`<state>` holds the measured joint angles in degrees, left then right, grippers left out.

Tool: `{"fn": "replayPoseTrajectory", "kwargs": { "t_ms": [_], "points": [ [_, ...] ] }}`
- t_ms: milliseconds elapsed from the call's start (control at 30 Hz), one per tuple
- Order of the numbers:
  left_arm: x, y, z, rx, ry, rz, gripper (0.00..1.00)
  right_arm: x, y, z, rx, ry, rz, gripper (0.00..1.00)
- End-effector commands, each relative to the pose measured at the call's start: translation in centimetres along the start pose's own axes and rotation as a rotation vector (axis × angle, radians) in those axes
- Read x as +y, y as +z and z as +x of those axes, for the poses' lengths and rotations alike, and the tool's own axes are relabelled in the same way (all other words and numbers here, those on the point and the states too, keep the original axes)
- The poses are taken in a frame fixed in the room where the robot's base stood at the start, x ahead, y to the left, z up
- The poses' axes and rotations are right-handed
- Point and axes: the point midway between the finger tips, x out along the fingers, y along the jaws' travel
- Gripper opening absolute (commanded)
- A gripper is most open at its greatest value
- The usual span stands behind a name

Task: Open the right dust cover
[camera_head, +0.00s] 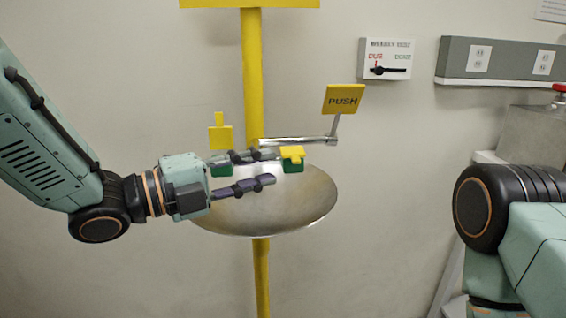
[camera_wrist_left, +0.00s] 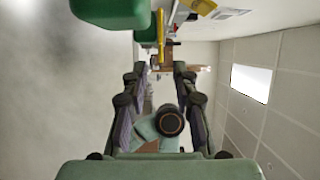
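The right dust cover (camera_head: 292,153) is a yellow cap lying flat on a green spray head (camera_head: 293,167) above the steel bowl (camera_head: 310,205). The left dust cover (camera_head: 220,137) is yellow and stands upright above its green head (camera_head: 221,170), partly behind my gripper. My left gripper (camera_head: 268,167) reaches in from the left over the bowl. Its fingers are apart and empty, with the tips just left of the right head. In the wrist view the open fingers (camera_wrist_left: 160,75) frame no held thing; a green head (camera_wrist_left: 110,10) and yellow pieces show at the top. My right gripper is out of view.
A yellow post (camera_head: 252,70) rises behind the bowl. A metal lever with a yellow PUSH plate (camera_head: 343,99) sits behind and right of the right cover. A wall switch box (camera_head: 385,58) and grey outlet strip (camera_head: 500,60) are at the right. My right arm fills the lower right.

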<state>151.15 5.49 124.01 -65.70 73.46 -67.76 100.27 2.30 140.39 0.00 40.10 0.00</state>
Motion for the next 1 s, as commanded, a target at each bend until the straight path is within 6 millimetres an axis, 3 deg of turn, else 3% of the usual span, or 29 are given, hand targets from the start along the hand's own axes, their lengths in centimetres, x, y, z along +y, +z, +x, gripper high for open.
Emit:
{"fn": "replayPoseTrajectory", "kwargs": {
  "t_ms": [400,800,1000],
  "points": [
    [0.1,0.2,4.3,0.001,0.001,0.002,0.28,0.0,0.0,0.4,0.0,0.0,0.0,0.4],
    [0.0,0.3,4.9,0.0,-0.001,0.0,0.28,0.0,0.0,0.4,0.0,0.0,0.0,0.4],
    [0.0,0.3,4.9,0.0,-0.001,0.0,0.13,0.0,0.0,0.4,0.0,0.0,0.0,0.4]
  ]
}}
